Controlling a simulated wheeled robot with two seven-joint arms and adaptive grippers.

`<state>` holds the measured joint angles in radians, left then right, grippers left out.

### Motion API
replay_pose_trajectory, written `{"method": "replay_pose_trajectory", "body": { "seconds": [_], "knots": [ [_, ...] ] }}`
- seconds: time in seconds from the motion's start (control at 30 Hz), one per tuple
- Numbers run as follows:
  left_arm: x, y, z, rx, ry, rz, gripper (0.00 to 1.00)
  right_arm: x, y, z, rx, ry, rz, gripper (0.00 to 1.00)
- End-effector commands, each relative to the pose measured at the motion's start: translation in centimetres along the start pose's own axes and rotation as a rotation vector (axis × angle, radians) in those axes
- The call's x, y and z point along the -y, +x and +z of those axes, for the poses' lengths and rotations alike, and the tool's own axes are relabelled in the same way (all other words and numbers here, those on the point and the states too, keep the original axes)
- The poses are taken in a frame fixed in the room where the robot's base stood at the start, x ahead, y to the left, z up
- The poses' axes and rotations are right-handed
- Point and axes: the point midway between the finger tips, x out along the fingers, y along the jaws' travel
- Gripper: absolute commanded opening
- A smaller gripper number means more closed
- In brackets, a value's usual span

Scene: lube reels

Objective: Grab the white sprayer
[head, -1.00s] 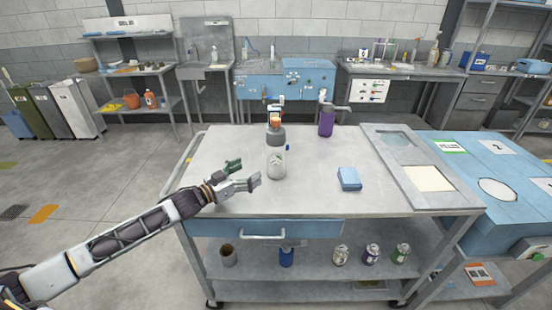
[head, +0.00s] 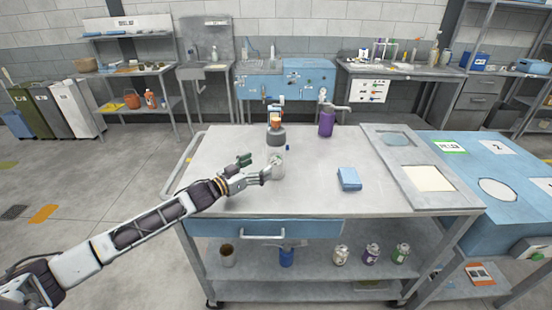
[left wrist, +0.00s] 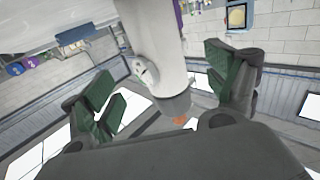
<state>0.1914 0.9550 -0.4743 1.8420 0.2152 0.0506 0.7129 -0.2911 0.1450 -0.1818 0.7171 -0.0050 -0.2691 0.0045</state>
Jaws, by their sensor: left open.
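The white sprayer (head: 279,167) stands on the grey workbench (head: 310,200), left of its middle. In the head view my left gripper (head: 262,167) reaches it from the left and its fingers partly cover it. In the left wrist view the white body of the sprayer (left wrist: 152,50) lies between my spread left fingers (left wrist: 168,97), with a dark grey part at its lower end. Gaps show between the sprayer and both green-padded fingers, so the gripper is open. My right gripper is not in view.
A purple bottle (head: 326,122) is at the bench's back. A blue sponge (head: 349,179) lies to the right, and a framed panel (head: 413,168) covers the bench's right end. The front middle is clear.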

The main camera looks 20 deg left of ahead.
Motion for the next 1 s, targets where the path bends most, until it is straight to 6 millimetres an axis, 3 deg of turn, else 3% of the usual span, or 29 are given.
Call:
{"method": "replay_pose_trajectory", "body": {
  "seconds": [0.6,1.0],
  "knots": [
    [0.0,3.2,-0.1,0.000,0.001,-0.001,0.87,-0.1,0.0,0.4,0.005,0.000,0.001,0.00],
    [0.0,3.4,0.0,0.001,0.001,0.000,0.87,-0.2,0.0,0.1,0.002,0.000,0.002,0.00]
  ]
}}
